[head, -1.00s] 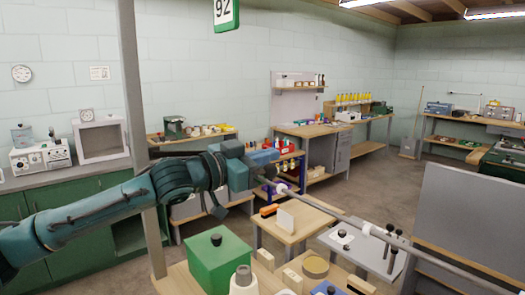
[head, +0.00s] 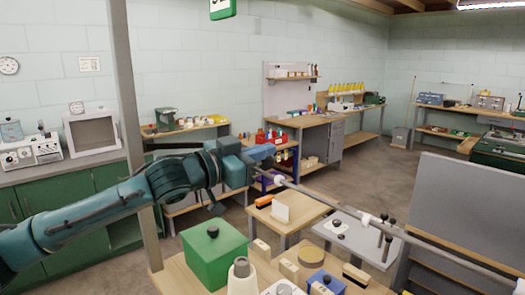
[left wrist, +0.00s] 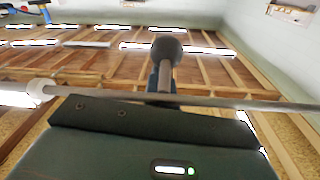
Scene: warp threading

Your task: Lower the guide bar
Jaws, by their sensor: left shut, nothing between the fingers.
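The guide bar (head: 440,243) is a long thin grey rod with white collars (head: 367,219). In the head view it slants from beside my left gripper down to the lower right. My left gripper (head: 264,158) is shut and empty at the bar's upper left end; I cannot tell whether it touches the bar. In the left wrist view the bar (left wrist: 230,103) crosses in front of the gripper's dark body, with a white collar (left wrist: 42,89) at the left. A dark round knob on a grey stem (left wrist: 166,49) stands behind it. My right gripper is out of view.
Below my arm is a wooden table with a green box (head: 212,258), a white cone (head: 241,277) and small blocks. A small table holds a white card (head: 282,208). A grey panel (head: 470,205) stands at the right. A grey post (head: 133,100) rises behind my arm.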

